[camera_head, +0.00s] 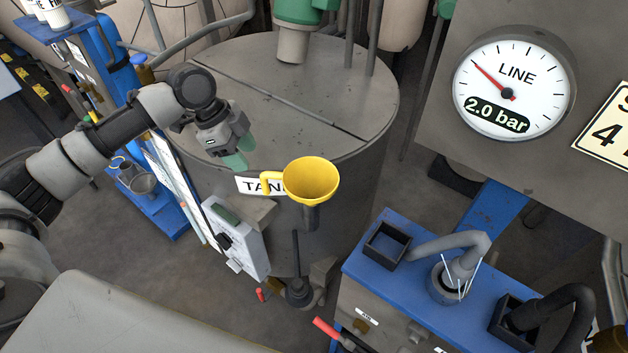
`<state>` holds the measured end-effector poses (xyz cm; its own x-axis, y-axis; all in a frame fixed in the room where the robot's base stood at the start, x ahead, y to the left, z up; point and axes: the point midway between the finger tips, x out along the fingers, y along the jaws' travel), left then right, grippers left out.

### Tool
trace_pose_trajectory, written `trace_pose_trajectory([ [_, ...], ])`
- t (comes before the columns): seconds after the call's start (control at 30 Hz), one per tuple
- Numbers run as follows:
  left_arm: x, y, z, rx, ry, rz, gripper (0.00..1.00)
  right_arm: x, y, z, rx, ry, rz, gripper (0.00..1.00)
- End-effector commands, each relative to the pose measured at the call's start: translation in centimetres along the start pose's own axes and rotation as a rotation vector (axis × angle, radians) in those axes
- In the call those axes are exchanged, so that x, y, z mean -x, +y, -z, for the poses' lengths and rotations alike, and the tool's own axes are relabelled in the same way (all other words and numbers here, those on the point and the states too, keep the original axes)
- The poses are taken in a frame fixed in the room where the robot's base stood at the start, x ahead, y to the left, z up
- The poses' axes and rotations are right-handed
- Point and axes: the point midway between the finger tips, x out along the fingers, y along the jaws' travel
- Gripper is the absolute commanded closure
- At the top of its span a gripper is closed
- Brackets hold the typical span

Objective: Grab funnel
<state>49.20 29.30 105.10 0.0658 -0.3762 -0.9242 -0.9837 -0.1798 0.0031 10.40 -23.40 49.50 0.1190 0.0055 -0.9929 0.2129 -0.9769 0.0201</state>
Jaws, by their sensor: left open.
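A yellow funnel (312,180) with a wide round bowl and a looped handle on its left shows at the front side of the grey tank (345,115). Its mouth faces up, and a dark grey spout or holder shows below it. My left gripper (241,157), with green fingertips, is above and to the left of the funnel, over the tank's near edge. It is open and empty, apart from the funnel. The funnel partly covers a white label on the tank. My right gripper is not in view.
A pressure gauge (513,82) reading 2.0 bar is on a grey panel at upper right. A blue-topped bench (415,275) with dark trays, a grey hose and a cup stands at lower right. A control box (236,240) juts out below left of the funnel.

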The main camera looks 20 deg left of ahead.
Motion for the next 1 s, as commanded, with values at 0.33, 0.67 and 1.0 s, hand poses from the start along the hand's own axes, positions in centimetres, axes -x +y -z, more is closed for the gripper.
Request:
trace_pose_trajectory([
  [0.33, -4.3, 0.1, 0.2, 0.0, 0.001, -0.001, 0.52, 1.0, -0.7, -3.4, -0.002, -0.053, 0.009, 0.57],
  [0.67, -8.5, 0.2, 1.2, 0.001, 0.0, -0.003, 0.52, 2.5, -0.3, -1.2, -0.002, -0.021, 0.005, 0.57],
  [1.0, -9.5, 0.2, 1.1, 0.0, 0.0, 0.0, 0.52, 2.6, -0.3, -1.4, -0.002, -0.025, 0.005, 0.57],
])
